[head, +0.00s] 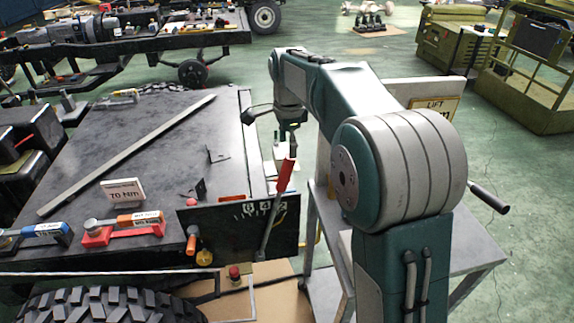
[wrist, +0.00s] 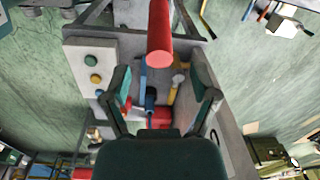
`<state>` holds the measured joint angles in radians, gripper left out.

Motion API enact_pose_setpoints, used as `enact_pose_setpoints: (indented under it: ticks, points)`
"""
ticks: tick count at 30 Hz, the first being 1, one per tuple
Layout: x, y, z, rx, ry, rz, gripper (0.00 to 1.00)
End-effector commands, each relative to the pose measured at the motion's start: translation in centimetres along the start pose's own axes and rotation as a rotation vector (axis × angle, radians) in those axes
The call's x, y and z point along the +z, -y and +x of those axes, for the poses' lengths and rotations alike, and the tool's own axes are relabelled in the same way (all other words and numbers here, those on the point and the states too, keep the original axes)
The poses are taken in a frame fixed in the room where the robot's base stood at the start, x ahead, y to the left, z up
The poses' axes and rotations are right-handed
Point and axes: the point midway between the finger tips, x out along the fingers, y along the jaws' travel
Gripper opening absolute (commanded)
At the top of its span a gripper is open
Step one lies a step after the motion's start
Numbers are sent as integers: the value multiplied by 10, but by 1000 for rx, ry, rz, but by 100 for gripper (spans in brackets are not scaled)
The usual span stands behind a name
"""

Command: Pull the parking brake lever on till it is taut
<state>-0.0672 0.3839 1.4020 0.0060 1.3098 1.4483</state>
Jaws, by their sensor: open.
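The parking brake lever has a red grip (head: 286,174) on a thin metal shaft (head: 270,228), in front of a dark panel (head: 230,230) with a marked scale. It leans up and to the right in the head view. My gripper (head: 290,115) is above and behind the red grip in that view, partly hidden by its own housing. In the wrist view my gripper (wrist: 160,82) is open, with its two green-and-grey fingers apart. The red grip (wrist: 160,38) is seen end-on at the top middle, between the finger lines. I cannot tell whether any finger touches it.
A grey table (head: 440,250) stands at right, beneath my arm. A tyre (head: 100,305) is at the lower left. Open green floor lies at right.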

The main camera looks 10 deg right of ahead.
Motion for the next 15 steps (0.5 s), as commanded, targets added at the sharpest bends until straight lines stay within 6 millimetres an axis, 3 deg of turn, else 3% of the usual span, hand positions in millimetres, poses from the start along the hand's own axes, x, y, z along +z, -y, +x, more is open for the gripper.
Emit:
enact_pose_setpoints:
  ticks: [9, 15]
  points:
    - [0, 0, 56, 3, 0, -2, 76]
    - [0, 0, 71, 0, 0, -2, 76]
